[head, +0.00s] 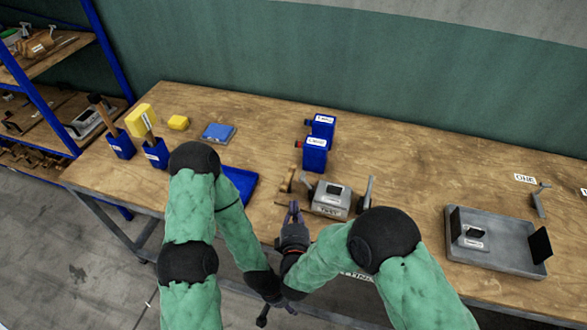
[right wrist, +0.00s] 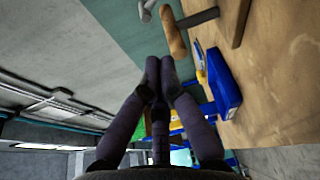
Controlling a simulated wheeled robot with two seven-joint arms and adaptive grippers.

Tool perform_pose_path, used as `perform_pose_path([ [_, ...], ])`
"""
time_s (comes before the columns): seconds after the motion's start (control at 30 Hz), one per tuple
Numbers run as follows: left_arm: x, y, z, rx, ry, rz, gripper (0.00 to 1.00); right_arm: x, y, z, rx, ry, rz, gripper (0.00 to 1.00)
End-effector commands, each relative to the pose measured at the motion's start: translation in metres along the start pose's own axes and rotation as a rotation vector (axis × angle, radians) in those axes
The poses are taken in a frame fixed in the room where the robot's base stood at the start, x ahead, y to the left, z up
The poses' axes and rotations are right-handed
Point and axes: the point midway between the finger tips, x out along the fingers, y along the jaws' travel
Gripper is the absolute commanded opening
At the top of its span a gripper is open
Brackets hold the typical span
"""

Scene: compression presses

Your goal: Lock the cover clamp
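A grey press-like box (head: 331,200) with a dark top opening and a label stands near the table's front edge. A wooden-handled part (head: 287,181) is at its left side and a grey upright lever (head: 366,190) at its right. Which part is the cover clamp I cannot tell. My right gripper (head: 293,207) is just in front and left of the box, apart from the wooden handle. In the right wrist view its fingertips (right wrist: 160,62) meet with nothing between them; a wooden handle (right wrist: 172,30) lies beyond them. My left gripper (head: 263,317) hangs low before the table, mostly hidden.
A blue tray (head: 240,182) lies left of the box, partly behind my left arm. A grey tray (head: 490,258) is at the right. Blue holders (head: 121,145) stand far left. The table between box and grey tray is largely clear.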

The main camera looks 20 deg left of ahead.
Motion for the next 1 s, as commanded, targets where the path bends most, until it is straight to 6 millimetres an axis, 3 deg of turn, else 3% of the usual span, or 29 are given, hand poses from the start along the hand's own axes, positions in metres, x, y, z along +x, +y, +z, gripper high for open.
perform_pose_path([
  [0.57, 0.002, -0.001, 0.001, 0.000, -0.002, 0.000, 0.46, 0.007, -0.001, 0.000, 0.001, -0.001, -0.001, 0.00],
  [1.0, 0.015, -0.005, 0.000, 0.000, -0.002, 0.000, 0.46, 0.076, -0.002, 0.001, 0.002, -0.002, -0.001, 0.00],
])
